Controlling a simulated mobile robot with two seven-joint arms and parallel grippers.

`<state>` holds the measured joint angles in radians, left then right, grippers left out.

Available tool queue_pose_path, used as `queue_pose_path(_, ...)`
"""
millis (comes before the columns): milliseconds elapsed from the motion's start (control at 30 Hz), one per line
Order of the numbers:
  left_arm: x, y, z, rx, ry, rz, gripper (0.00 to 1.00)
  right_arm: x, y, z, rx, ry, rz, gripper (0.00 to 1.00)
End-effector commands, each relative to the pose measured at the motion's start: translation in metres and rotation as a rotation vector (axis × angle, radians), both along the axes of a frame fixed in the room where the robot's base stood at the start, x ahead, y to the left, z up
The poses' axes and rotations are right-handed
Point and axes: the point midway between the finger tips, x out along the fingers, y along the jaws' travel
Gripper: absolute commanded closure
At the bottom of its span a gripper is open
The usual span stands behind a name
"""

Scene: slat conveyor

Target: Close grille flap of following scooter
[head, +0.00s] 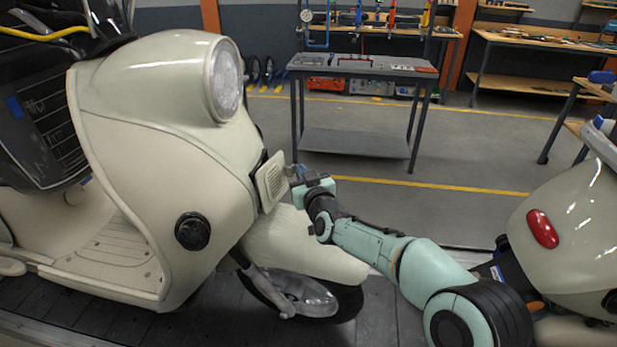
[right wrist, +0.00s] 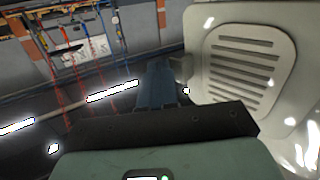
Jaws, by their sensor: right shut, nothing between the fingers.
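The following scooter (head: 150,110) is cream and fills the left of the head view. Its small slatted grille flap (head: 271,180) is on the front, below the headlight. The flap stands out at an angle, with a dark gap along its left edge. In the right wrist view the grille flap (right wrist: 240,66) fills the upper right. My right gripper (head: 297,173) is shut and empty, right beside the flap's right edge. Its shut fingers (right wrist: 157,88) show left of the flap in the wrist view; I cannot tell whether they touch it. My left gripper is out of view.
Another cream scooter (head: 575,235) with a red tail light stands at the right. The front fender (head: 300,245) and wheel lie below my right gripper. A grey work table (head: 360,68) stands behind, with open floor before it. Dark conveyor slats (head: 385,318) run below.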

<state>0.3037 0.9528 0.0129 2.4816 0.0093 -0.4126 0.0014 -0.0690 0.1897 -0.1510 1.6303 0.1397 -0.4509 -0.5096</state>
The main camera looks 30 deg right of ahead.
Motion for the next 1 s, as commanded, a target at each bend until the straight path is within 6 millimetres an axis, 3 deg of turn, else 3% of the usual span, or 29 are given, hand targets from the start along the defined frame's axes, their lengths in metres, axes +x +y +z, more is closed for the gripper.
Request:
queue_pose_path(400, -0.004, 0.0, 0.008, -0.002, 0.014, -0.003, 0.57, 0.028, 0.008, -0.002, 0.0, 0.001, 0.001, 1.0)
queue_pose_path(1000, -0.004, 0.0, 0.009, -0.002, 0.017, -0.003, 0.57, 0.033, 0.01, -0.003, 0.0, 0.0, 0.0, 1.0)
